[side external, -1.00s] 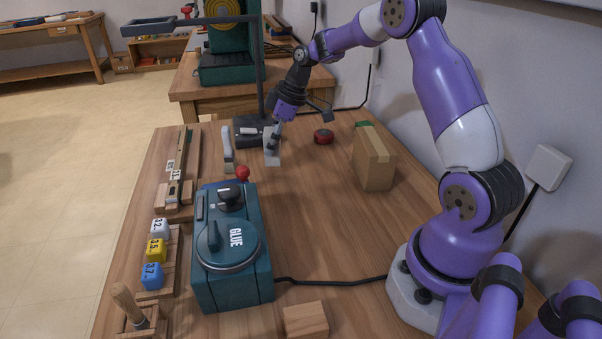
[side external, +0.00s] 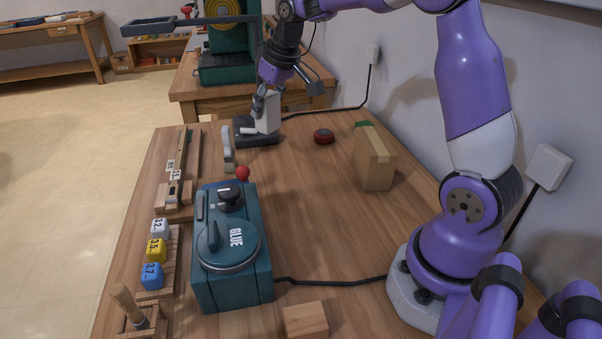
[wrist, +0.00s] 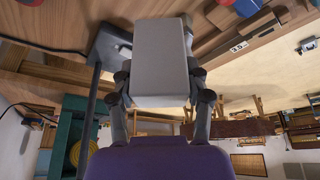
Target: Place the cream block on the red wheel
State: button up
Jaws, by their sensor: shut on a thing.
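My gripper (side external: 262,98) is shut on the cream block (side external: 268,112), a pale upright block held in front of the dark stand base at the far end of the table. In the wrist view the block (wrist: 160,55) fills the upper middle, between the two fingers. The red wheel (side external: 324,136), a small round red thing with dark parts, lies on the table to the right of the held block and apart from it. A dark reddish thing at the top left edge of the wrist view may be the wheel, but it is cut off.
A cardboard box (side external: 373,160) stands right of the wheel. The dark stand base (side external: 256,138) is behind. Numbered cubes (side external: 155,250) line the left edge. The table between machine and box is clear.

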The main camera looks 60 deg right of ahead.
jog(key=d+r+m+g+h, duration=0.1)
jog(key=d+r+m+h, duration=0.15)
jog(key=d+m, duration=0.6)
send_over(324, 132)
notch_tip(324, 132, down, 8)
jog(key=shift+f+n+h, duration=0.25)
jog(key=shift+f, duration=1.6)
jog(key=shift+f, duration=0.15)
jog(key=o, duration=1.2)
jog(key=shift+c, duration=0.2)
